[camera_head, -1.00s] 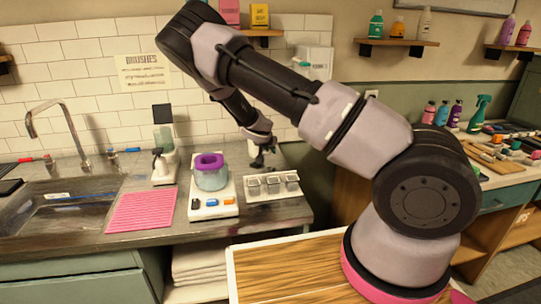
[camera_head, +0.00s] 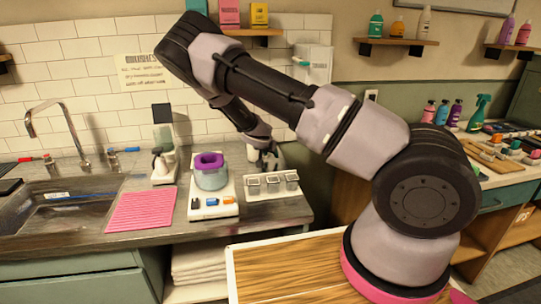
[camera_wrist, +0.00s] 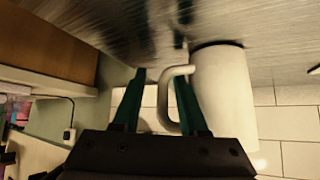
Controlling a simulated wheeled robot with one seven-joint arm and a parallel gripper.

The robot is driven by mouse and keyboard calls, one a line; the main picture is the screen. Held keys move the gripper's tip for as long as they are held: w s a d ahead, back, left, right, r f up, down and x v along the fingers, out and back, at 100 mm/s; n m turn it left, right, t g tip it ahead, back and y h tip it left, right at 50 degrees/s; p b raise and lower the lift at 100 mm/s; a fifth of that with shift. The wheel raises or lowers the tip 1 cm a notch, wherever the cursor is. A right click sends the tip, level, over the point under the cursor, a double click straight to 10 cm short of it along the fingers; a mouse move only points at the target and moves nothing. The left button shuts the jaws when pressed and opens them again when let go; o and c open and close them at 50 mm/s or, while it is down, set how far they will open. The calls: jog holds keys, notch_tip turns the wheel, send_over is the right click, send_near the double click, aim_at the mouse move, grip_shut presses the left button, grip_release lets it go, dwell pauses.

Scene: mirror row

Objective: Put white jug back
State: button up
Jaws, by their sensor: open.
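The white jug (camera_wrist: 228,100) fills the right half of the wrist view, where the counter shows at the top and the picture looks upside down. Its curved handle (camera_wrist: 170,95) lies at the open green fingers of my gripper (camera_wrist: 160,80), apparently between them. I cannot tell whether either finger touches it. In the head view the jug (camera_head: 251,153) is a small white patch at the back of the counter, mostly hidden behind my gripper (camera_head: 268,160).
A pink mat (camera_head: 142,210) and the sink (camera_head: 65,208) lie further left. The tiled wall (camera_head: 90,70) is close behind.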

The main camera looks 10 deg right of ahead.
jog(key=v, duration=1.2)
jog(key=s+d+r+g+y, duration=0.1)
jog(key=s+d+r+y, duration=0.25)
jog(key=s+r, duration=0.7)
jog(key=s+d+r+g+y, duration=0.3)
jog(key=s+r, duration=0.4)
jog(key=r, duration=0.7)
jog(key=s+d+r+n+t, duration=0.1)
jog(key=s+r, duration=0.4)
jog(key=s, duration=0.2)
jog(key=s+d+r+t, duration=0.1)
jog(key=s+r+t, duration=0.1)
jog(key=s+r, duration=0.2)
jog(key=s, duration=0.3)
jog(key=shift+s+r+n, duration=0.2)
jog(key=shift+r+n, duration=0.2)
